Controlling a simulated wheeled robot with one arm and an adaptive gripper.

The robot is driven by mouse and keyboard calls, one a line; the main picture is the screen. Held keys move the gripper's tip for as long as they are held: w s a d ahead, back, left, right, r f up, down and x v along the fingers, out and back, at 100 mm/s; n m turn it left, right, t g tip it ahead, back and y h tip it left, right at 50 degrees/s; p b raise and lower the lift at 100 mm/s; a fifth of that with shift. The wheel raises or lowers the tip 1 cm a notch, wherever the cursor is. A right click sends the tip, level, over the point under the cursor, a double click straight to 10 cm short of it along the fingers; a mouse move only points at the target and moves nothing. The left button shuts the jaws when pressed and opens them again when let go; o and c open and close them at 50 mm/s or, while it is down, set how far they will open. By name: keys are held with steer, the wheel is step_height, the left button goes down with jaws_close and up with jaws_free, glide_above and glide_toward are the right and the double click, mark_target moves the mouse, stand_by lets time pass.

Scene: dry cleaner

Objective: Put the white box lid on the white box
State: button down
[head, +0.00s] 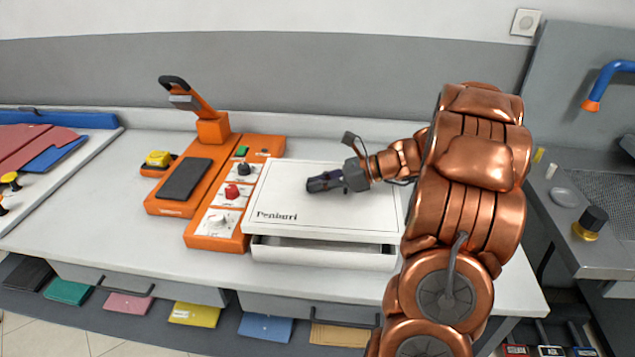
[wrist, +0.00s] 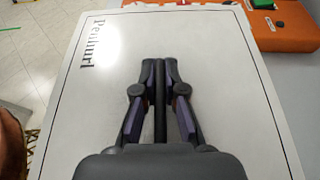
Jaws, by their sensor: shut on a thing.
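The white box lid (head: 300,215) is a flat square panel with a thin dark border line and printed lettering. It lies over the white box (head: 325,258) on the counter and hides most of it. At the front, a strip of the box's opening and its front wall show below the lid's edge, so the lid is not flush with the front rim. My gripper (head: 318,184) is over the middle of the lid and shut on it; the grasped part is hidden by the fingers. In the wrist view the lid (wrist: 235,100) fills most of the picture under my gripper (wrist: 160,65).
An orange press (head: 200,170) and an orange control panel (head: 225,215) with knobs stand close on the box's left. Coloured folders (head: 50,150) lie at far left. A grey sink counter (head: 590,200) is at right. Bare counter (head: 120,215) lies left of the press.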

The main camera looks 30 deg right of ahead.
mark_target(364, 194)
steer(key=shift+f+b, duration=1.3)
steer(key=shift+f, duration=0.85)
steer(key=shift+s+r+p, duration=0.1)
steer(key=shift+p, duration=0.75)
steer(key=shift+f, duration=1.2)
stand_by(1.1)
steer(key=c, duration=1.2)
jaws_free()
steer(key=shift+d, duration=0.1)
steer(key=v, duration=1.2)
steer(key=shift+r, duration=0.1)
